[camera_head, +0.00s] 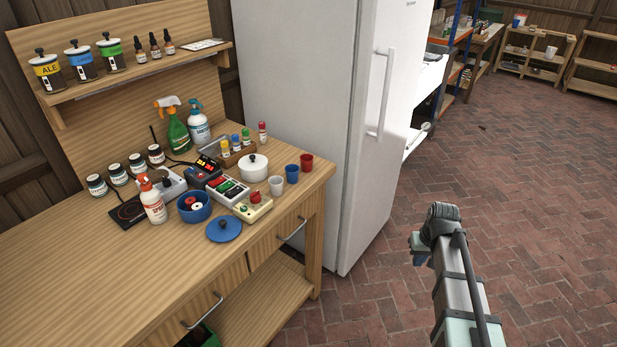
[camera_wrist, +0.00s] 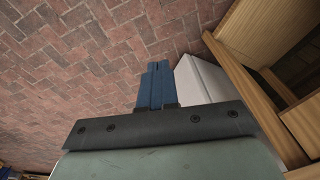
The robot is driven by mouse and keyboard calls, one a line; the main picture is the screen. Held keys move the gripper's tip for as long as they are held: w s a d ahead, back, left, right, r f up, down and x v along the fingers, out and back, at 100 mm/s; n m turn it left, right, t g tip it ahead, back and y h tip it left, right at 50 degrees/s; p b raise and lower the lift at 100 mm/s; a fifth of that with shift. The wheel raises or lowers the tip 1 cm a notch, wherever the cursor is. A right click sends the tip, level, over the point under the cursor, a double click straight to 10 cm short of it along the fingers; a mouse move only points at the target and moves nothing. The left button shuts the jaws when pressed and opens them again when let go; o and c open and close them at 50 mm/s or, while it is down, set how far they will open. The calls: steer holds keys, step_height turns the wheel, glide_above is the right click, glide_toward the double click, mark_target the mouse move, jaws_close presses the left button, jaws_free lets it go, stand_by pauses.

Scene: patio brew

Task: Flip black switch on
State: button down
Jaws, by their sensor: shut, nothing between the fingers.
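My gripper (camera_wrist: 158,68) shows in the wrist view as two blue fingers pressed together, empty, over the brick floor. In the head view, a dark box with red lit marks (camera_head: 207,163) sits on the workbench (camera_head: 85,262). In front of it is a pale panel with red and green switches (camera_head: 227,188). A beige box with a red knob (camera_head: 253,206) stands nearer the bench edge. I cannot tell which part is the black switch.
A white pot (camera_head: 253,170), a blue bowl (camera_head: 194,212), a blue lid (camera_head: 224,229), cups (camera_head: 292,173) and a red-topped spray bottle (camera_head: 152,203) crowd around the boxes. A tall white fridge (camera_head: 305,110) stands beside the bench. The brick floor (camera_head: 530,230) at right is open.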

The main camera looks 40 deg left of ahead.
steer(key=s+a+r+n, duration=0.2)
steer(key=a+r, duration=0.3)
steer(key=a, duration=0.4)
steer(key=s+a+r+n+y, duration=0.1)
steer(key=a+r+n, duration=0.1)
steer(key=a+r, duration=0.5)
steer(key=s+a+r+n, duration=0.2)
steer(key=a+r, duration=0.1)
steer(key=a, duration=0.8)
steer(key=s+a+r+n, duration=0.2)
steer(key=s+a+r, duration=0.6)
steer(key=s+a, duration=0.1)
steer(key=s+a+r+n+g+y, duration=0.1)
steer(key=s+a+r+n, duration=0.2)
steer(key=s+a+r, duration=0.6)
steer(key=a, duration=0.3)
steer(key=shift+a+r, duration=0.3)
steer(key=shift+s+f, duration=0.1)
glide_above(228, 193)
steer(key=d, duration=0.1)
steer(key=f, duration=1.1)
steer(key=shift+w+f, duration=0.25)
steer(key=shift+s+f, duration=0.15)
steer(key=shift+f, duration=0.8)
